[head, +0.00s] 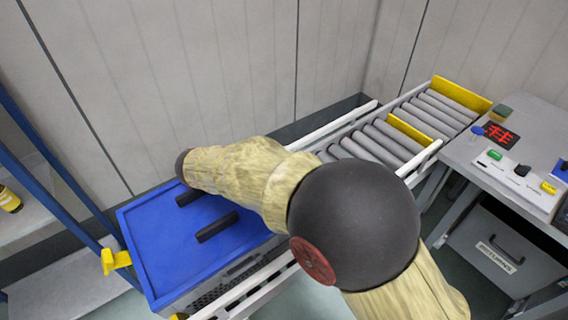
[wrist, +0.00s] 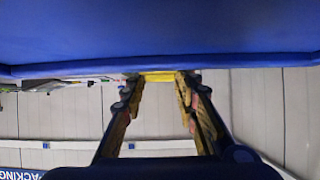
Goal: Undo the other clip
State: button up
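A tote (head: 220,289) wears a blue lid (head: 160,250) with two dark handles. A yellow clip (head: 116,260) sticks outward at the lid's left edge in the head view. In the wrist view the blue lid (wrist: 160,30) fills the top. Another yellow clip (wrist: 158,76) sits just below the lid's edge, between the tips of my gripper (wrist: 157,84). The fingers stand apart on either side of the clip; I see no clear grip on it. My gripper is hidden in the head view, where my arm crosses the lid's far right part.
A roller conveyor (head: 375,143) with yellow stops runs to the back right. A grey bench (head: 475,165) with small coloured items stands at right. Blue shelf posts (head: 50,160) stand at left, near the tote. A panelled wall (head: 210,80) closes the back.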

jog(key=o, duration=0.5)
jog(key=shift+c, duration=0.2)
jog(key=shift+a, duration=0.1)
jog(key=v, duration=1.2)
